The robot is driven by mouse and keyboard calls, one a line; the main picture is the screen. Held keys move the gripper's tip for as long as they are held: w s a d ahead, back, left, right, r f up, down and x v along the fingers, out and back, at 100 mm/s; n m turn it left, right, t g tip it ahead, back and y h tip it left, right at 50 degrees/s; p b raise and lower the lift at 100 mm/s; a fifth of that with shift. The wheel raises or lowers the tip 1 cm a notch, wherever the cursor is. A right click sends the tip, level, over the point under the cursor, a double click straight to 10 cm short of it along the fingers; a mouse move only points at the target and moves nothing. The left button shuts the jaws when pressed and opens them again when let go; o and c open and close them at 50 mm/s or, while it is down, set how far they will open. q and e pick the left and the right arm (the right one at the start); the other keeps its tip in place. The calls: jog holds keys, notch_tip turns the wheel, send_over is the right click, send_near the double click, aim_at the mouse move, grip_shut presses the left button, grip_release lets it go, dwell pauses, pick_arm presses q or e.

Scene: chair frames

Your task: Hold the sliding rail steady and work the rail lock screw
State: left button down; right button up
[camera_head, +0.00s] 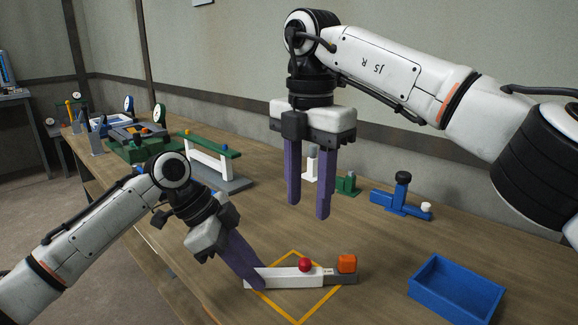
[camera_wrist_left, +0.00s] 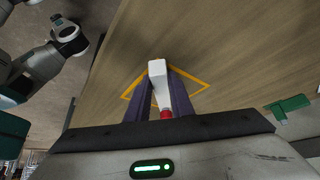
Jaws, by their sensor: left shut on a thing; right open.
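The sliding rail (camera_head: 285,278) is a white bar lying inside a yellow square outline on the wooden table. A red knob (camera_head: 305,265) stands on it. Its right end meets a grey block with an orange block (camera_head: 347,263) on top. I cannot tell which knob is the lock screw. My left gripper (camera_head: 256,282) is shut on the left end of the white rail. In the left wrist view the rail (camera_wrist_left: 158,70) lies between the purple fingers (camera_wrist_left: 158,95), with the red knob (camera_wrist_left: 166,113) nearer the camera. My right gripper (camera_head: 309,212) is open, empty and pointing down above the table behind the rail.
An empty blue tray (camera_head: 456,290) stands at the right front. A blue fixture with a black knob (camera_head: 402,195) stands behind it. Green and white fixtures (camera_head: 210,150) stand further back left. The table between rail and tray is clear.

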pick_arm(q)
jog(key=c, duration=1.5)
grip_release()
jog(key=shift+a+f, duration=0.15)
jog(key=shift+f, duration=0.15)
jog(key=shift+r, duration=0.15)
jog(key=v, duration=1.1)
jog(key=shift+a+r, duration=0.1)
jog(key=shift+r, duration=0.35)
